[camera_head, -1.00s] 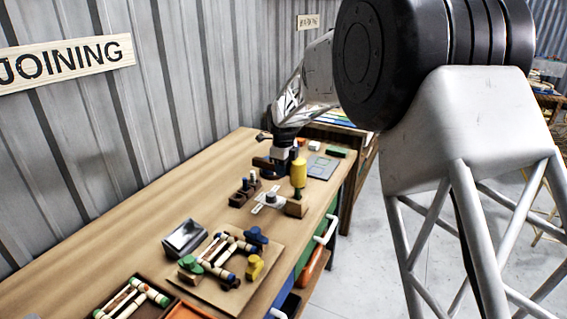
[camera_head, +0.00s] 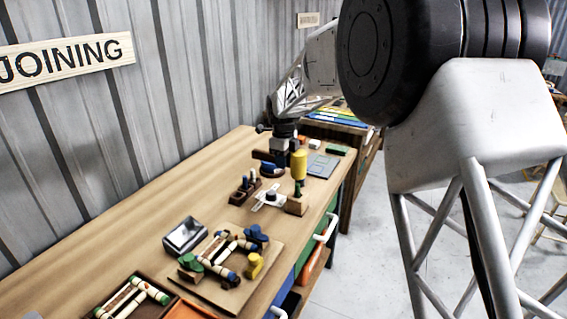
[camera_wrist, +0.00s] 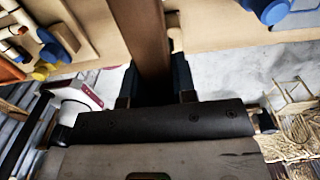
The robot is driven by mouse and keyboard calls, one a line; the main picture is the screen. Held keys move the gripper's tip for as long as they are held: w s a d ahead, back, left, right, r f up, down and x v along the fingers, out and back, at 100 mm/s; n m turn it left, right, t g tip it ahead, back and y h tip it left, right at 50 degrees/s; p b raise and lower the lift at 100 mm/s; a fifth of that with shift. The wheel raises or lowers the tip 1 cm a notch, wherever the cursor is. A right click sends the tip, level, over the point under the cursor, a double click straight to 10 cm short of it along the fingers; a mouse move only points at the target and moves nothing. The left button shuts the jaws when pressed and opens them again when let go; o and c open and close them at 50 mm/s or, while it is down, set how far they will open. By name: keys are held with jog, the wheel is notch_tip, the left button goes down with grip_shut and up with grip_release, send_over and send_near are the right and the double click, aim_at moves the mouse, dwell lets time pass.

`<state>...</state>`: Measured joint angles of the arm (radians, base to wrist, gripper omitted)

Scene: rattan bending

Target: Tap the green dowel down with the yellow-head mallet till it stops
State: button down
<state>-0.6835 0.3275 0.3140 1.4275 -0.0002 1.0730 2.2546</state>
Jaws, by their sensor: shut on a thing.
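My gripper (camera_head: 284,152) is shut on the brown handle of the mallet, and the handle (camera_wrist: 140,40) runs up between the fingers in the wrist view. The mallet's yellow head (camera_head: 299,163) is upright, just right of my gripper in the head view. The green dowel (camera_head: 299,188) stands upright in a brown wooden block (camera_head: 297,206) directly below the head. The head looks just above the dowel's top; I cannot tell how wide the gap is. The wrist view shows neither the dowel nor the yellow head.
A small rack with dark pegs (camera_head: 244,190) and a light metal plate with a dark knob (camera_head: 269,197) stand left of the block. A grey flat panel (camera_head: 322,166) lies behind it. A jig board (camera_head: 215,294) and a parts tray (camera_head: 110,292) are nearer. The left bench top is clear.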

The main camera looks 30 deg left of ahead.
dwell(0.4)
jog(key=shift+f, duration=1.75)
jog(key=shift+r, duration=0.15)
jog(key=shift+r, duration=1.65)
jog(key=shift+f, duration=0.2)
jog(key=shift+f, duration=0.25)
jog(key=shift+f, duration=0.1)
jog(key=shift+f, duration=1.6)
jog(key=shift+r, duration=0.1)
